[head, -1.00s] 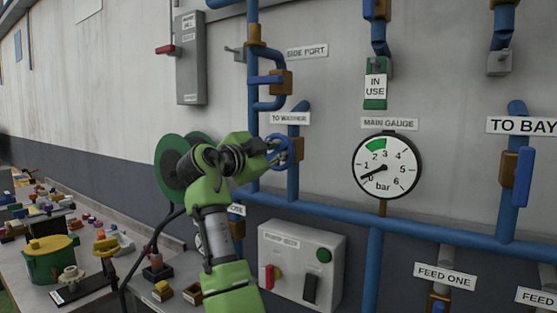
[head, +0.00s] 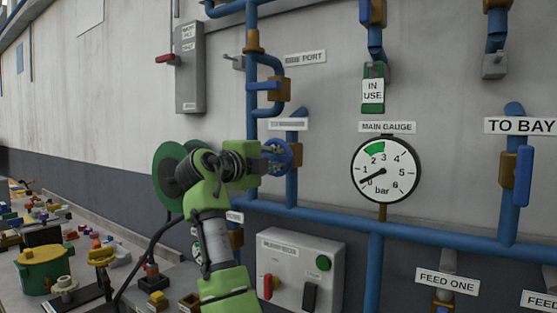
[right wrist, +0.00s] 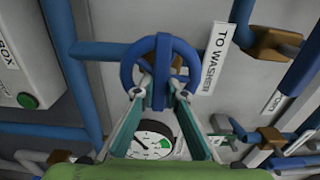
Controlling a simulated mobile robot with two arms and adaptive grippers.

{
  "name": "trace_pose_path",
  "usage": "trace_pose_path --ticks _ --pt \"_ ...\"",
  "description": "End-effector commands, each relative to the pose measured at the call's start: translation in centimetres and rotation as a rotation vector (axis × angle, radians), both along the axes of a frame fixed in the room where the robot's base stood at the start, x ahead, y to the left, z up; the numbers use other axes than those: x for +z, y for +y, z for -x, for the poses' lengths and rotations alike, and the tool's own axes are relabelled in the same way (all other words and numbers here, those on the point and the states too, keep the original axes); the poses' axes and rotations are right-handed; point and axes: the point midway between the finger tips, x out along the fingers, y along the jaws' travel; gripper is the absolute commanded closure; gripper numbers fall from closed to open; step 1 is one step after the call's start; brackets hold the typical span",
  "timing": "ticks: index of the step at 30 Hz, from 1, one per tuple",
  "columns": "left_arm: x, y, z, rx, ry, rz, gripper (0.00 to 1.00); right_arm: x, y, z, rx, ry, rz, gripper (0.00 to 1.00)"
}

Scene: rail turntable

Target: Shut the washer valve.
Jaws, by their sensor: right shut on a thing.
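The washer valve is a blue handwheel (head: 284,153) on a brown body on a blue wall pipe, under a white label (head: 288,124). In the right wrist view, the wheel (right wrist: 128,66) stands beside the label reading "TO WASHER" (right wrist: 215,58). My right gripper (head: 267,153) is at the wheel from the left and partly hides it. In the right wrist view, its two fingers (right wrist: 160,90) close on the lower part of the wheel, around its central bar. My left gripper is not in view.
The main gauge (head: 385,170) reads near zero. A grey control box (head: 300,272) with a red handle and green button is below. A green hose reel (head: 170,168) is behind my arm. A bench (head: 95,290) full of parts lies at left. Other pipes and valves surround the wheel.

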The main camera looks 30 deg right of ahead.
Motion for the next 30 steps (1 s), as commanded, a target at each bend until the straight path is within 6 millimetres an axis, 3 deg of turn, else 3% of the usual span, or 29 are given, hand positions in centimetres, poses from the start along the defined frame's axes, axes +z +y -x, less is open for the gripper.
trace_pose_path --ticks 15,16,18,30 --pt "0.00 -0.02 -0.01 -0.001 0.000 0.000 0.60 0.57 -0.08 0.11 0.001 -0.027 0.001 1.00" --pt "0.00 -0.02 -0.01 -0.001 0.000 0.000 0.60 0.58 -0.08 0.11 0.001 -0.027 0.001 0.83" --pt "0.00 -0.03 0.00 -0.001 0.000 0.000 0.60 0.55 -0.07 0.11 0.001 -0.026 0.000 0.71" --pt "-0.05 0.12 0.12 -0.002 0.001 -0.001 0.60 0.17 0.52 0.19 0.001 -0.019 -0.004 0.71"
